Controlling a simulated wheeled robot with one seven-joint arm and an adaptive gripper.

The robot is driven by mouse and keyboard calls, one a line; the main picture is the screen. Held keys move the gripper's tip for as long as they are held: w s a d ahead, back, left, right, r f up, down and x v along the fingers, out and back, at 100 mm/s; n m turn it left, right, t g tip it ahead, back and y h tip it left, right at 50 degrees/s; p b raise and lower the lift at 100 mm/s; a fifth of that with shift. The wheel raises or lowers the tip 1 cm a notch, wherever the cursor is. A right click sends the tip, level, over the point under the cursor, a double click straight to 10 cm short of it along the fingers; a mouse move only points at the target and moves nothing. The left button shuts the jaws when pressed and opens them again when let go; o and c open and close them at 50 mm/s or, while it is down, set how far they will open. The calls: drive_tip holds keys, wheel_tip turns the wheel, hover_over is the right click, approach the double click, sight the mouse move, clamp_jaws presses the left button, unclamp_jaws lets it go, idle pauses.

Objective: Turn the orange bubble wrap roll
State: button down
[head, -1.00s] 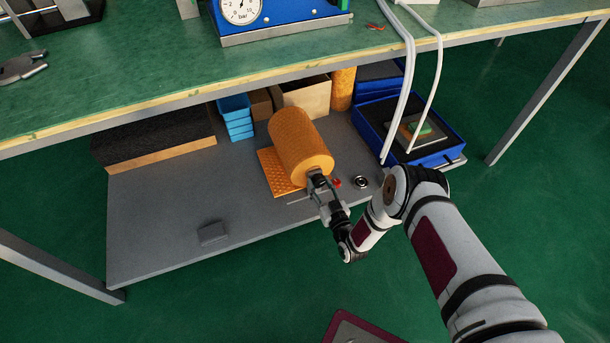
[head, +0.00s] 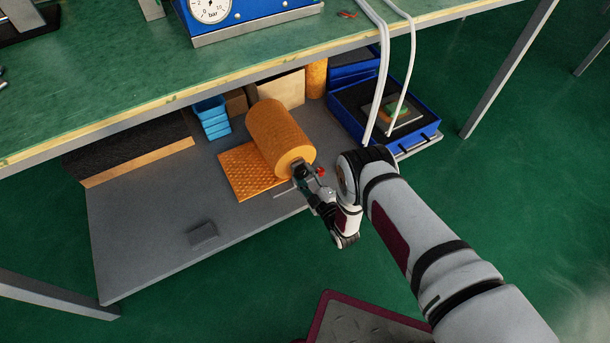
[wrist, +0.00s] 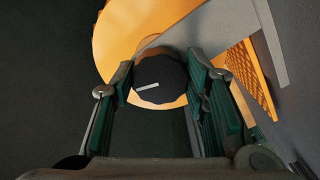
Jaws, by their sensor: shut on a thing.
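The orange bubble wrap roll (head: 280,136) lies on its side on the grey lower shelf, under the green bench top. A flat orange sheet of the wrap (head: 248,172) lies on the shelf to its left. My gripper (head: 302,172) is at the near end of the roll. In the wrist view my gripper (wrist: 160,85) has its two fingers on either side of a dark round knob (wrist: 160,78) with a white line on its face. The knob is in front of the roll's orange end (wrist: 125,40). The fingers are shut on the knob, and their contact is partly hidden.
A blue tray (head: 400,125) with a green item stands to the right, and white hoses (head: 384,70) hang before it. Blue bins (head: 211,118) and cardboard boxes stand behind. A small grey block (head: 202,232) lies front left, with bare shelf (head: 150,215) around it.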

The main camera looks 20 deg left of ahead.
drive_tip(key=n, duration=0.5)
drive_tip(key=shift+n, duration=0.3)
drive_tip(key=n, duration=0.4)
drive_tip(key=shift+n+b, duration=0.3)
drive_tip(key=shift+n, duration=0.1)
drive_tip(key=shift+d, duration=0.1)
drive_tip(key=c, duration=0.9)
unclamp_jaws()
drive_tip(key=shift+r, duration=0.1)
drive_tip(key=shift+c, duration=0.2)
drive_tip(key=v, duration=1.2)
